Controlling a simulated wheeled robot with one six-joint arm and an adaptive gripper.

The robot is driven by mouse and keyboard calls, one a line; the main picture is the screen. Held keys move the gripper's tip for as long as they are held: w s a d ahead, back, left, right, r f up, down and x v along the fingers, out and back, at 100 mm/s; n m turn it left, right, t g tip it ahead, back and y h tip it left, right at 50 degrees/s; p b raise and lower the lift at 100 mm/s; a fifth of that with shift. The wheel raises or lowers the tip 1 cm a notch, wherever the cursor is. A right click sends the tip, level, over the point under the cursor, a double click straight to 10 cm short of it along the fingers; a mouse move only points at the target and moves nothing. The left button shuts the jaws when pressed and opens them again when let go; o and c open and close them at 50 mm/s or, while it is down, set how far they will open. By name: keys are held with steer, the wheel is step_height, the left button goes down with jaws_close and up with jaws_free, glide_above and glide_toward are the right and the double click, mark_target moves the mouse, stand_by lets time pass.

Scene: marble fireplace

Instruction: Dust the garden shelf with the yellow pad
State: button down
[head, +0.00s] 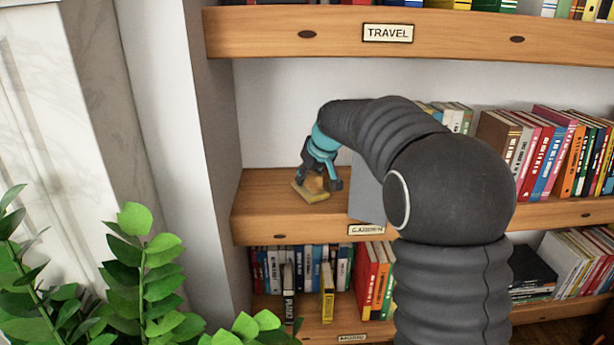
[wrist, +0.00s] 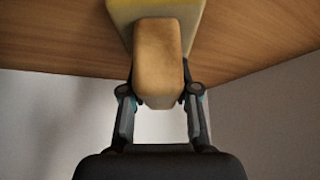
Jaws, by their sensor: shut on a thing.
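The garden shelf (head: 262,214) is a wooden board with a label reading "GARDEN" (head: 366,229) on its front edge, partly covered by my arm. My gripper (head: 318,183) is over the left part of this shelf, shut on the tan handle block of the yellow pad (head: 311,194). The pad lies low at the shelf's surface and appears to touch it. In the wrist view, the block (wrist: 160,62) sits between the fingers, with the yellow pad (wrist: 121,12) beyond it against the wood.
Books (head: 545,150) stand on the right of the garden shelf, and a grey panel (head: 367,190) stands right of my gripper. The travel shelf (head: 460,29) is above, and a lower shelf holds books (head: 378,272). A leafy plant (head: 140,270) is at the lower left. The shelf's left end is bare.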

step_height(320, 180, up, 4)
steer(key=p, duration=0.2)
steer(key=shift+p, duration=0.3)
steer(key=shift+r, duration=0.9)
steer(key=shift+r, duration=0.15)
